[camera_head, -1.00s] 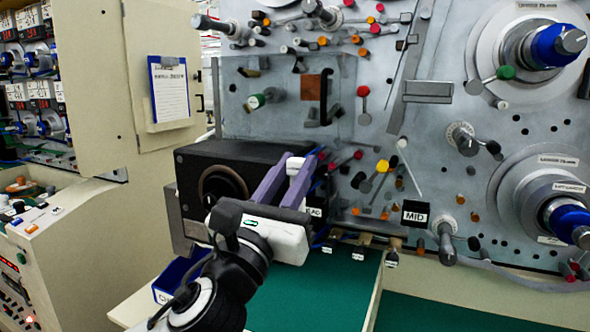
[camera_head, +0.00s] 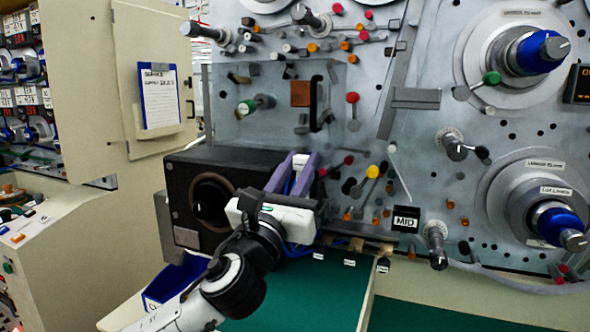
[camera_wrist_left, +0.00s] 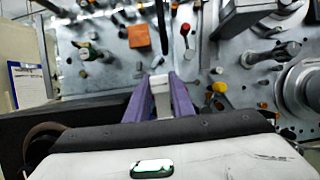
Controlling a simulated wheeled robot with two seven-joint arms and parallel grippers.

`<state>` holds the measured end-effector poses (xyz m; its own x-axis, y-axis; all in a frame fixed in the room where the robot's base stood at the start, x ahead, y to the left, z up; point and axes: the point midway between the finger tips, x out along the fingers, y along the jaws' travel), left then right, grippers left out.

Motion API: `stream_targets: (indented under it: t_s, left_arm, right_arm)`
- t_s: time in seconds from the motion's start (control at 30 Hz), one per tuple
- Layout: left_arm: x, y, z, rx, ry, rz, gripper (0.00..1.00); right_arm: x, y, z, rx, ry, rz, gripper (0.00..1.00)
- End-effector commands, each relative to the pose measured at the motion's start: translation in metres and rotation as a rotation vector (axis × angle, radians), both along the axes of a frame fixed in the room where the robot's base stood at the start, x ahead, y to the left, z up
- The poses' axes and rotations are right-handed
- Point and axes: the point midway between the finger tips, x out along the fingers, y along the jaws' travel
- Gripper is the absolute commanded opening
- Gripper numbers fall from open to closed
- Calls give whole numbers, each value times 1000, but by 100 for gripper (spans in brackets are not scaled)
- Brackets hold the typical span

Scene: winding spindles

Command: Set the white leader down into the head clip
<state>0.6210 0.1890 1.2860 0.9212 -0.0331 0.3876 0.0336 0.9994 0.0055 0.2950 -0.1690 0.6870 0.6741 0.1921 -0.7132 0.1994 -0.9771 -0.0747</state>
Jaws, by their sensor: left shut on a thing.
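My left gripper (camera_head: 292,172) is in front of the grey panel, beside the dark box, with its purple fingers pointing up and away. It is shut on a small white piece, the white leader (camera_head: 300,160), which shows at the fingertips. The leader also shows in the left wrist view (camera_wrist_left: 160,82), between the two purple fingers (camera_wrist_left: 160,98). I cannot make out the head clip; my gripper and hand cover part of the panel beside the box. My right gripper is in neither view.
A black speaker-like box (camera_head: 180,180) stands close on the left. A black MID label (camera_head: 406,218) is on the panel to the right. Several pegs, knobs and reels stick out of the panel (camera_head: 420,130). Small tagged clips (camera_head: 349,262) line the edge above a green surface (camera_head: 300,300).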

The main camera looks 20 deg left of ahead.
Motion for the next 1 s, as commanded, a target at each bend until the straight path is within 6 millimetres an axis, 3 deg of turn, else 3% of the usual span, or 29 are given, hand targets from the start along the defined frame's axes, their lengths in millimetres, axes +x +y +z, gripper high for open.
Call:
stream_targets:
  t_s: [0.27,0.6,1.0]
  left_arm:
    - [22,-1,1,-1,-1,0,9]
    - [22,-1,-26,-1,1,0,9]
    - [21,-1,-31,0,0,-1,9]
  right_arm:
    - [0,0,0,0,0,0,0]
    - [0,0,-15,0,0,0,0]
    - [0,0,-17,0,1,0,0]
